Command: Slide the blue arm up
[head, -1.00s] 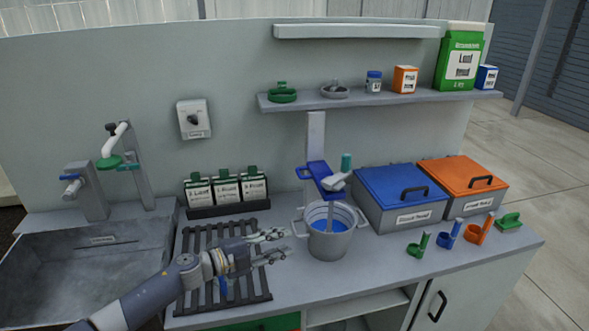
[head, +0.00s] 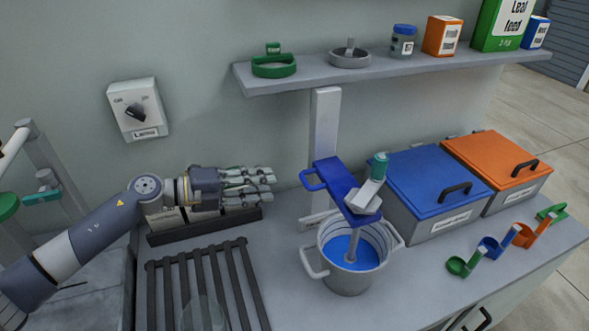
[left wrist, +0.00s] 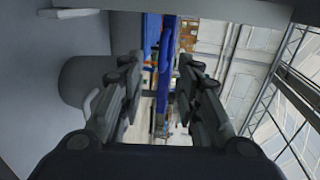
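The blue arm (head: 338,184) sits on an upright grey post (head: 324,130), with a blue loop handle (head: 312,180) on its left side. It carries a grey stirrer head with a teal top (head: 379,166), whose shaft reaches down into a metal pot (head: 350,275) of blue liquid. My left gripper (head: 270,181) is left of the loop handle, pointing right at it, apart from it. In the left wrist view the fingers (left wrist: 155,85) are spread and empty, with the blue arm (left wrist: 164,65) beyond the gap. My right gripper is not in view.
A grey shelf (head: 400,68) with rings and boxes hangs above the post. Blue (head: 425,180) and orange (head: 495,158) lidded bins stand right of the pot. A slatted black rack (head: 215,285) lies in front of my left arm. A carton tray (head: 165,235) is behind my gripper.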

